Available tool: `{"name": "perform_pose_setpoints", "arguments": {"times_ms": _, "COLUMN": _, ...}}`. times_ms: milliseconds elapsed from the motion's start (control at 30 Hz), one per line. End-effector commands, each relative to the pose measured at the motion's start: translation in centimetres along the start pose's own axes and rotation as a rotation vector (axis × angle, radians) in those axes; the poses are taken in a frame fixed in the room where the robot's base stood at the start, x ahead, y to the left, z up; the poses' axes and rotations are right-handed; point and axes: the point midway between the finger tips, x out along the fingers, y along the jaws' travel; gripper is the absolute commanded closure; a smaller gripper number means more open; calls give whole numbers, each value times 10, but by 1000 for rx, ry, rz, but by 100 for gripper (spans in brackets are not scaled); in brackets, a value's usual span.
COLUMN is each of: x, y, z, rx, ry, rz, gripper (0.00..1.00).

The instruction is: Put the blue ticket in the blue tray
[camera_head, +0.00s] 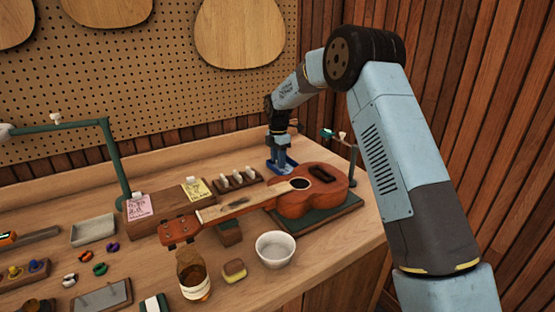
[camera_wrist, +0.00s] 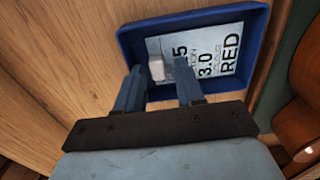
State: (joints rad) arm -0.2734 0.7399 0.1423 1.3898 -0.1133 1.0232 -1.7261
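The blue tray (camera_wrist: 205,17) lies at the back of the bench, and its rim also shows in the head view (camera_head: 291,165). A pale bluish ticket (camera_wrist: 215,57) with dark print, including the word RED, lies inside the tray. A small whitish tab (camera_wrist: 155,58) stands at the ticket's left end. My gripper (camera_wrist: 160,77) is over the tray's near side with its two fingers apart. The tab shows between and just beyond the fingertips, with gaps on both sides. In the head view my gripper (camera_head: 278,155) reaches down over the tray, and the ticket cannot be made out.
A ukulele (camera_head: 300,198) lies on a dark green mat (camera_head: 325,218) in front of the tray. A slotted wooden block (camera_head: 240,184) is left of the tray. Pink (camera_head: 138,206) and yellow (camera_head: 195,189) tickets stand on a wooden block. A white bowl (camera_head: 275,249) sits nearer.

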Motion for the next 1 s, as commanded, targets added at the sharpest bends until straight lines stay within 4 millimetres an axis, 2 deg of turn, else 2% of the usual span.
{"name": "perform_pose_setpoints", "arguments": {"times_ms": 233, "x": -3, "y": 2, "z": 0, "rx": 0, "ry": -1, "rz": 7, "gripper": 55}}
{"name": "perform_pose_setpoints", "arguments": {"times_ms": 367, "x": -16, "y": 3, "z": 0, "rx": 0, "ry": -1, "rz": 10, "gripper": 55}}
{"name": "perform_pose_setpoints", "arguments": {"times_ms": 800, "x": -98, "y": 1, "z": 0, "rx": 0, "ry": -1, "rz": 6, "gripper": 55}}
{"name": "perform_pose_setpoints", "arguments": {"times_ms": 1000, "x": -125, "y": 0, "z": -2, "rx": -1, "ry": 0, "rz": 3, "gripper": 55}}
